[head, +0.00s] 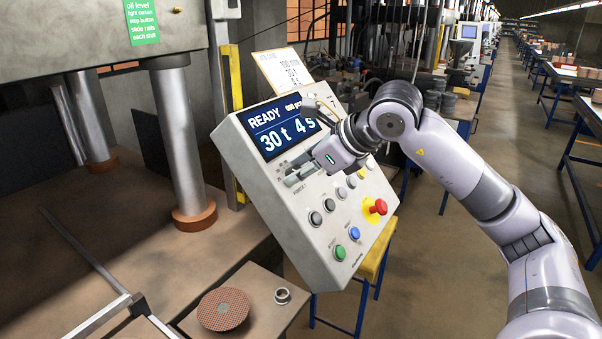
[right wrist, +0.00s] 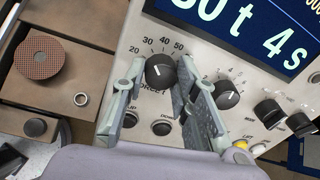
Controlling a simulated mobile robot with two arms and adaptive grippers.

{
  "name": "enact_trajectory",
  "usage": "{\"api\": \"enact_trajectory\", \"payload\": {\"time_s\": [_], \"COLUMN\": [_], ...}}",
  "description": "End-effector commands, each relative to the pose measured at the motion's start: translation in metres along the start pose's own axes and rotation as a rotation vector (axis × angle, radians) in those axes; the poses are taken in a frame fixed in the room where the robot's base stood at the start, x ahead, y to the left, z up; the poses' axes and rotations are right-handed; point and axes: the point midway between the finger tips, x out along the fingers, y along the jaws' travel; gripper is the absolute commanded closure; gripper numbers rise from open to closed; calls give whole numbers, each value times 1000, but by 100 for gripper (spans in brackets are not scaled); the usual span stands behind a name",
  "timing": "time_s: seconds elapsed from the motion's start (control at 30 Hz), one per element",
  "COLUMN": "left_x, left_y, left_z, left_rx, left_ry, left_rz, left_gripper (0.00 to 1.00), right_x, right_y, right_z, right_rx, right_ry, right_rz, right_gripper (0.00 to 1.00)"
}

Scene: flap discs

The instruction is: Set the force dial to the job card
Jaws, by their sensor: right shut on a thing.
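The control panel (head: 238,160) is a tilted grey box. Its blue display (head: 275,125) reads READY, 30 t and 4 s. The job card (head: 282,72) stands above it and shows 100 mm, 30 t and a partly hidden third line. My right gripper (head: 294,176) is at the panel face, left of centre. In the right wrist view its two fingers are shut on the black force dial (right wrist: 159,71), one on each side. Numbers 20 to 50 show around the dial's upper edge; its pale mark is small. The gripper hides the dial in the head view. My left gripper is not in view.
A second black dial (right wrist: 228,92) sits right of the right finger. The panel also has a red emergency button (head: 376,207), a green button (head: 340,253) and a blue button (head: 354,233). A brown flap disc (head: 223,309) and a metal ring (head: 282,296) lie below the panel.

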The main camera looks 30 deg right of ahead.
Motion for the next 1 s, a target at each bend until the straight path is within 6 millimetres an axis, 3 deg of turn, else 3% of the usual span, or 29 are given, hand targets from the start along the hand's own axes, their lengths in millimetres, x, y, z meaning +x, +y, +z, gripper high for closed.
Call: {"api": "enact_trajectory", "payload": {"time_s": [0.43,0.47,0.77,1.0], "left_x": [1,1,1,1], "left_y": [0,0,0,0], "left_z": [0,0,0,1], "left_rx": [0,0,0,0], "left_ry": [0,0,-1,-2], "left_rz": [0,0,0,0], "left_gripper": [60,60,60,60], "right_x": [-1,-1,0,0], "right_y": [-1,0,0,0], "right_z": [1,1,0,0], "right_rx": [-13,-13,-13,-13], "right_ry": [-3,-3,-2,-1], "right_rz": [-2,-2,-2,-1], "right_gripper": [100,72,53,53]}}
